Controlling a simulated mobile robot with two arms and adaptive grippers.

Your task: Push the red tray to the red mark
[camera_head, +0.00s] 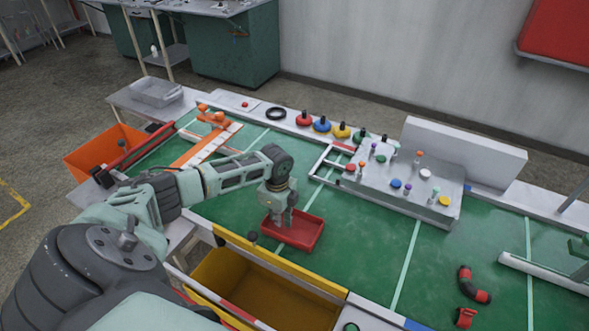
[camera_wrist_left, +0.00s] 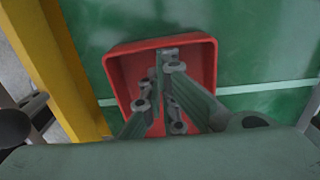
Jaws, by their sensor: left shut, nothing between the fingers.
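The red tray (camera_head: 302,234) lies on the green table surface near the yellow front edge, in the middle of the head view. My left gripper (camera_head: 282,224) points down over the tray's left part, shut and with nothing in it. In the left wrist view the fingertips (camera_wrist_left: 170,62) show in front of the inside of the red tray (camera_wrist_left: 203,58). I cannot tell whether they touch it. The tray looks empty apart from the fingers. I cannot make out a red mark with certainty. My right gripper is not in view.
A yellow bin (camera_head: 240,285) hangs at the table's front edge, close to the tray. A grey raised board (camera_head: 410,185) with coloured knobs stands at the back. A red and black hose piece (camera_head: 474,285) lies at the right.

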